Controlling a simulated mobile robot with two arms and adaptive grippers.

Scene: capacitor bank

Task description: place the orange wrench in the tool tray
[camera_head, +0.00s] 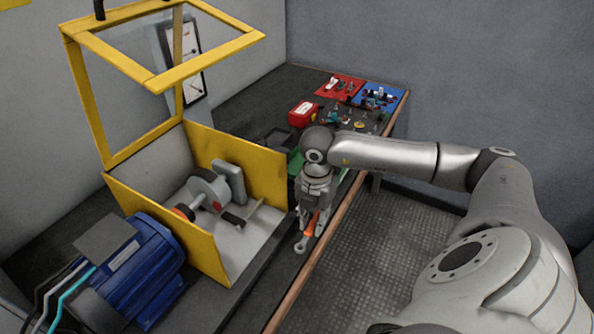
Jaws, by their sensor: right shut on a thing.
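The orange wrench (311,224) hangs from my right gripper (312,210), which is shut on its orange handle. The wrench's grey ring end (301,246) points down, over the dark bench near its front edge. My right arm comes in from the right and covers part of the bench behind it. I cannot tell for sure which thing is the tool tray; a dark tray-like area (352,118) with several small items lies farther back on the bench. My left gripper is not in view.
A yellow-framed guard box (262,165) with a grinder-like machine stands left of the wrench. A blue motor (125,265) is in front of it. A red box (303,113), a red mat (341,86) and a blue mat (378,95) lie at the back. Grated floor is right of the bench.

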